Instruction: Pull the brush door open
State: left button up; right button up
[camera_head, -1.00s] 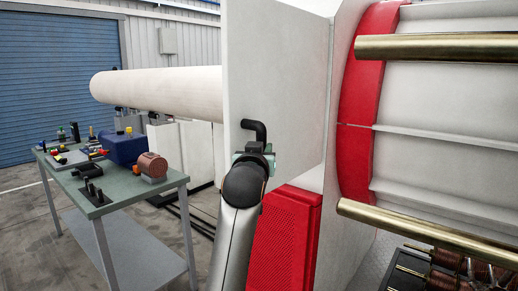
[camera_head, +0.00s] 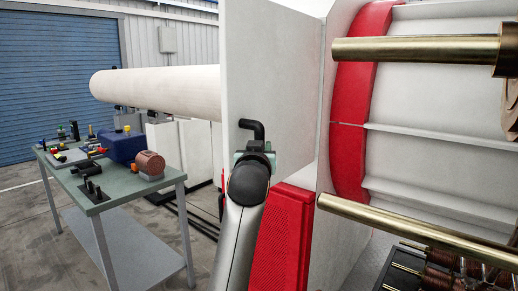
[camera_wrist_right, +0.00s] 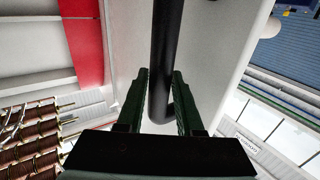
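The brush door appears as a flat pale panel (camera_head: 290,70) in the middle of the head view. A black bent handle (camera_head: 252,127) stands out on its lower left part. My right gripper (camera_head: 255,150) is at this handle, and the arm link in front hides most of the contact. In the right wrist view the handle's black bar (camera_wrist_right: 164,60) runs between the two dark green fingers of my right gripper (camera_wrist_right: 161,82). The fingers lie close against both sides of the bar. My left gripper is in neither view.
Right of the panel are a red curved rim (camera_head: 350,130), brass bars (camera_head: 410,49) and copper spools (camera_head: 445,262). A red ribbed block (camera_head: 283,245) stands beside my arm.

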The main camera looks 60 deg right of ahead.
jog(key=o, duration=0.4)
jog(key=shift+f, duration=0.1)
jog(key=shift+c, duration=0.2)
jog(key=shift+s+a+f, duration=0.1)
jog(key=shift+s+a, duration=0.1)
jog(key=shift+a, duration=0.25)
jog(key=b+v, duration=0.2)
jog(key=v, duration=0.9)
jog(key=shift+s+a, duration=0.15)
jog(key=shift+a, duration=0.1)
